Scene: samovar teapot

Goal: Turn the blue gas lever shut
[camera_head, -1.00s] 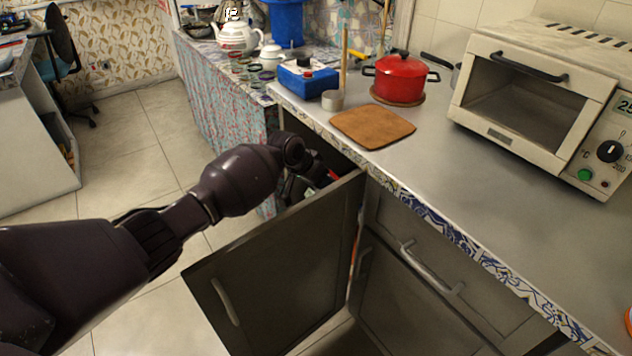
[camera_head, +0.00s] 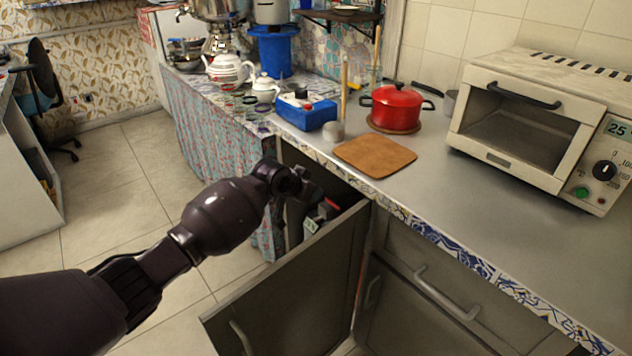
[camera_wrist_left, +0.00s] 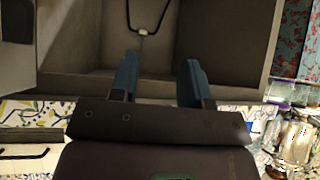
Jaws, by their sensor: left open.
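My left arm reaches into the open lower cabinet, and its left gripper (camera_head: 300,195) is mostly hidden there behind the cabinet door (camera_head: 300,285). In the left wrist view the left gripper (camera_wrist_left: 159,66) is open, with its two blue-tipped fingers apart and nothing seen between them. Beyond the fingers a thin black hose loop (camera_wrist_left: 130,18) meets a small pale fitting (camera_wrist_left: 143,33), set apart from the fingertips. I cannot make out a blue gas lever in either view. My right gripper is not in view.
The cabinet door stands open beside my arm. The tiled counter (camera_head: 470,190) edge runs above the cabinet. On it are a brown board (camera_head: 375,157), a red pot (camera_head: 397,104), a blue box (camera_head: 306,114) and an oven (camera_head: 535,125).

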